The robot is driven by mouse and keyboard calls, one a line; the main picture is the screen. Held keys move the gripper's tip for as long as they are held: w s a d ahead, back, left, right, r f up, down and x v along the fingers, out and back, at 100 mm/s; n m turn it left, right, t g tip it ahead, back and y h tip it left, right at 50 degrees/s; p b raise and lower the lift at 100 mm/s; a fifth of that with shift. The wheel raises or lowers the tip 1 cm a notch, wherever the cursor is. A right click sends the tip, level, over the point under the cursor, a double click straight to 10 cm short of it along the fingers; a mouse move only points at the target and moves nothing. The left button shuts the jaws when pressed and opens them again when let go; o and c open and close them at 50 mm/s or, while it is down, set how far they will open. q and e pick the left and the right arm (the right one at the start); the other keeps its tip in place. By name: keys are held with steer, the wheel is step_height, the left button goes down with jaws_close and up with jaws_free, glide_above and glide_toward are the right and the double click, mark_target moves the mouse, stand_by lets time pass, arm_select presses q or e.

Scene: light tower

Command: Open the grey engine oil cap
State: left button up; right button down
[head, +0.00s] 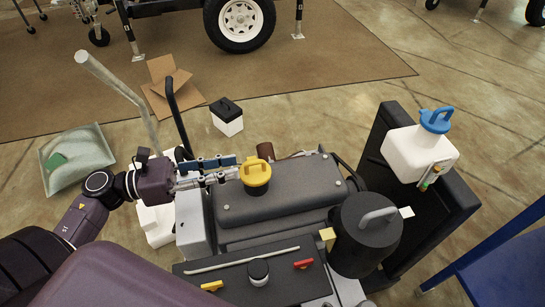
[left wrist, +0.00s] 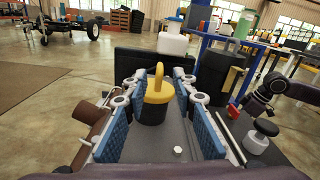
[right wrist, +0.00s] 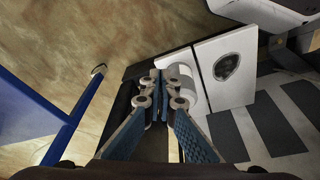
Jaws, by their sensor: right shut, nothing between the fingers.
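A yellow cap with a loop handle (head: 257,172) sits on a black neck on the dark engine cover. My left gripper (head: 236,169) is beside it, fingers apart. In the left wrist view the yellow cap (left wrist: 157,90) stands between the open blue finger pads, with gaps showing. A grey handle (head: 378,216) tops a black cylinder at the right. My right gripper (right wrist: 160,82) is shut and empty, outside the head view.
A white reservoir with a blue cap (head: 420,152) stands on the right near a black upright panel (head: 440,217). A pale rod (head: 240,259) and red and yellow levers lie on the front panel. A blue frame (head: 510,255) stands at the right.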

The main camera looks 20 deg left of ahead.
mark_target(257, 161)
arm_select(q)
steer(key=x, duration=0.7)
steer(key=shift+w+d, duration=0.1)
jaws_close()
